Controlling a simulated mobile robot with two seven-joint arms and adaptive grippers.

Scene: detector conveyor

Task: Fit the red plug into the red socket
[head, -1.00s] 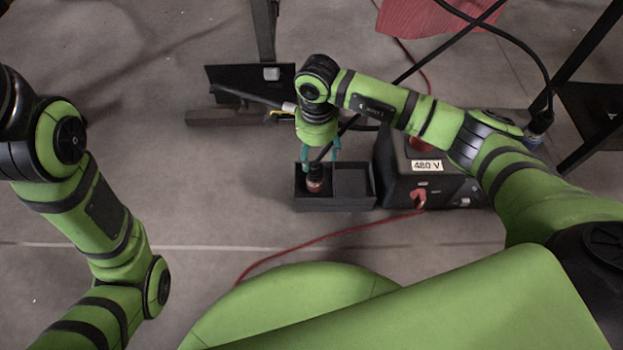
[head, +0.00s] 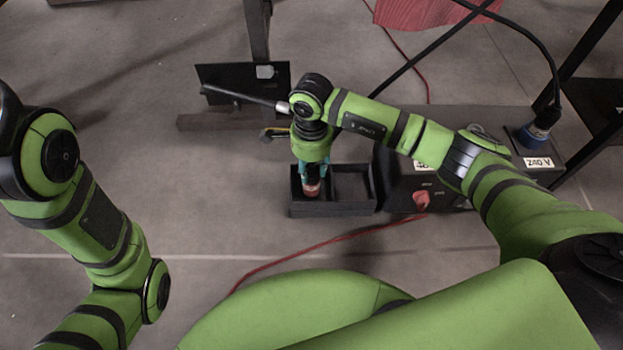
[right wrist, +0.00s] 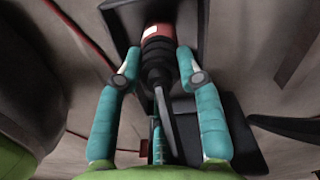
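The red plug (head: 311,188) stands in the left compartment of a black two-compartment tray (head: 335,209). In the right wrist view the plug (right wrist: 158,35) has a red end and a black body with a cable running back between my fingers. My right gripper (head: 313,172) is over the plug, pointing down. In the right wrist view its teal fingers (right wrist: 159,68) are open, one on each side of the plug's body, with small gaps showing. The red socket is hidden behind my right forearm. My left gripper is out of view.
A blue plug (head: 534,137) sits at the 240 V label (head: 538,162). A red cable (head: 330,240) lies on the floor. The tray's right compartment is empty.

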